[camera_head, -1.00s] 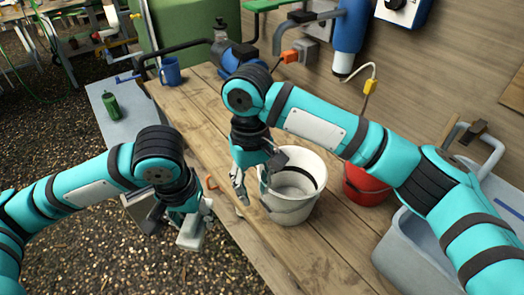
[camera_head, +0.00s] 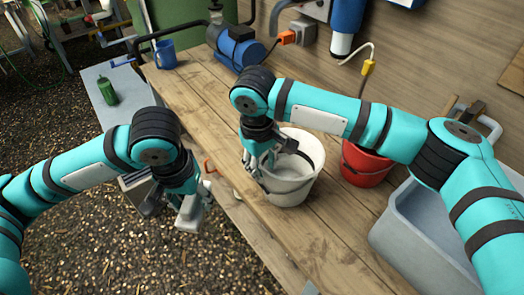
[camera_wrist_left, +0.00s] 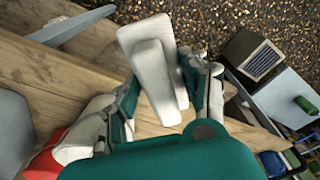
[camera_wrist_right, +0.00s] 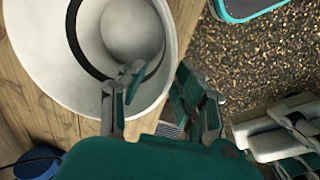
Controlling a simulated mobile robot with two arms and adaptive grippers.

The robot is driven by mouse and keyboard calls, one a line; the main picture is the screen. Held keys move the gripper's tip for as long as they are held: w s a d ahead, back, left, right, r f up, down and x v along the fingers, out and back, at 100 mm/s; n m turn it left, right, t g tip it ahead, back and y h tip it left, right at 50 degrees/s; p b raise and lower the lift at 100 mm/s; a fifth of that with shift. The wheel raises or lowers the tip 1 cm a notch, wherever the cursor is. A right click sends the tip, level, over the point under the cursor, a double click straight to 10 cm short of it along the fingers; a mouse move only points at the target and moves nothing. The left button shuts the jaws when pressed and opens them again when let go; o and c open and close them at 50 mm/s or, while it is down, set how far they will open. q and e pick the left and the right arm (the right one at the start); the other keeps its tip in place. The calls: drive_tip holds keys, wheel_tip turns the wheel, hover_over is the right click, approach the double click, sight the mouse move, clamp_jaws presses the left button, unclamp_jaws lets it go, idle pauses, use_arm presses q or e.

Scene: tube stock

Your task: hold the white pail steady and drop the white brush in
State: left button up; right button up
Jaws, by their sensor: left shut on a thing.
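The white pail (camera_head: 292,186) stands upright on the wooden bench, and its open mouth shows in the right wrist view (camera_wrist_right: 60,75). My right gripper (camera_head: 257,166) is at the pail's left rim. In the right wrist view its fingers (camera_wrist_right: 160,88) are apart, one over the inside of the pail and one outside, with the rim between them. My left gripper (camera_head: 186,203) is shut on the white brush (camera_head: 190,214), holding it off the bench's front edge, left of the pail. The brush fills the middle of the left wrist view (camera_wrist_left: 152,72).
A red bucket (camera_head: 364,166) stands close to the right of the pail, and a grey tub (camera_head: 410,238) is further right. A blue mug (camera_head: 166,55) and a blue machine (camera_head: 237,48) are at the bench's far end. A green bottle (camera_head: 107,91) lies on a grey surface at left.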

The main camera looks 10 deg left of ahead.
drive_tip(key=shift+f, duration=0.75)
clamp_jaws()
use_arm(q)
drive_tip(key=shift+w, duration=0.1)
idle(0.4)
